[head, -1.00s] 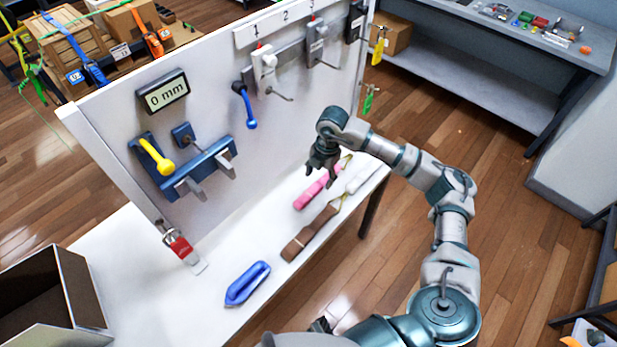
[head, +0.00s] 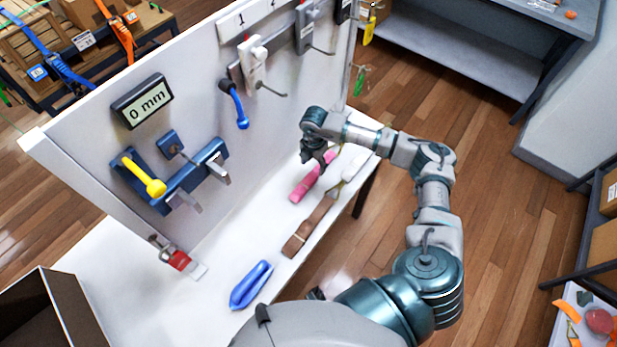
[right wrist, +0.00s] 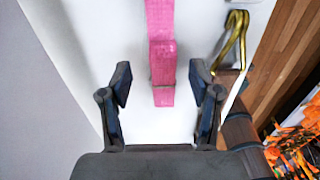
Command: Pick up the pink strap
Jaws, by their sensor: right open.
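The pink strap (head: 304,190) lies flat on the white bench below the panel. In the right wrist view the pink strap (right wrist: 161,55) runs down from the top edge, and its near end lies between my open fingers without visible contact. My right gripper (head: 324,162) is over the far end of the strap and hides part of it. In the right wrist view my right gripper (right wrist: 160,84) is open, with one finger on each side of the strap. I do not see my left gripper.
A brown strap (head: 308,230) and a blue strap (head: 251,286) lie nearer on the bench. The upright panel (head: 95,170) bounds the left side.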

